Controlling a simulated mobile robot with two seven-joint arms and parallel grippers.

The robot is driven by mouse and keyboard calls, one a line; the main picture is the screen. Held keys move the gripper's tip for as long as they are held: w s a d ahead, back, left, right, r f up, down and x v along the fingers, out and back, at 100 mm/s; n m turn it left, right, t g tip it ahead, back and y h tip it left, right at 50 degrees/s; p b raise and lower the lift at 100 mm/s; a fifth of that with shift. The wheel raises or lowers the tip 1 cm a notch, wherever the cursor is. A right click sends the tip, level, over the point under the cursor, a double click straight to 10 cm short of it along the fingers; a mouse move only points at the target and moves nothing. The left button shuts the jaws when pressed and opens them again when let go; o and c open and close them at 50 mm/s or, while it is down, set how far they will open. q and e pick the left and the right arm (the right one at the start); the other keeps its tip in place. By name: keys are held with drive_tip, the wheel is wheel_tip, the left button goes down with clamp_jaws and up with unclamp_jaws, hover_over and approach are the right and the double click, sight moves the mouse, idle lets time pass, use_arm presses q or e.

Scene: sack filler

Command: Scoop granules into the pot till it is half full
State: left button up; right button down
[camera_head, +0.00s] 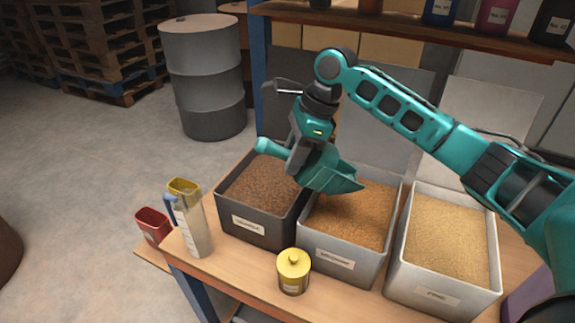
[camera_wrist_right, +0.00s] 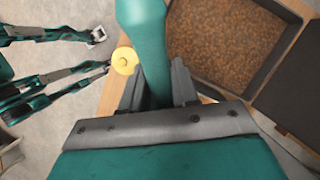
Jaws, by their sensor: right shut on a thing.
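My right gripper (camera_head: 303,157) is shut on the teal scoop (camera_head: 330,178). The scoop's handle (camera_wrist_right: 146,45) runs between the fingers in the wrist view. In the head view its bowl hangs over the border of the left and middle bins; its contents are hidden. A dark bin (camera_head: 229,232) holds brown granules, a middle bin (camera_head: 384,252) orange-brown ones, a right bin (camera_head: 479,303) pale tan ones. Teal-and-black parts of mine, perhaps the left gripper (camera_wrist_right: 98,38), show in the wrist view.
A yellow, knobbed container (camera_head: 293,275) stands before the bins. A shelf (camera_head: 420,42) crosses behind. A grey drum (camera_head: 207,80) and pallets (camera_head: 100,40) stand on the floor.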

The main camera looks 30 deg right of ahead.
drive_tip(key=d+r+y, duration=0.2)
drive_tip(key=shift+s+d+r+t+y, duration=0.2)
drive_tip(key=shift+s+r+t+y, duration=0.1)
drive_tip(key=shift+s+t, duration=0.1)
drive_tip(key=s+d+r+t+y, duration=0.2)
drive_tip(key=s+d+r+y, duration=0.1)
drive_tip(key=d+y, duration=0.5)
drive_tip(key=shift+d+r+t, duration=0.2)
drive_tip(key=shift+d+t, duration=0.1)
drive_tip(key=shift+d, duration=1.15)
drive_tip(key=shift+s, duration=0.1)
wheel_tip(320, 180, up, 3)
drive_tip(key=g+h, duration=0.1)
drive_tip(key=h, duration=0.4)
drive_tip(key=shift+g, duration=0.4)
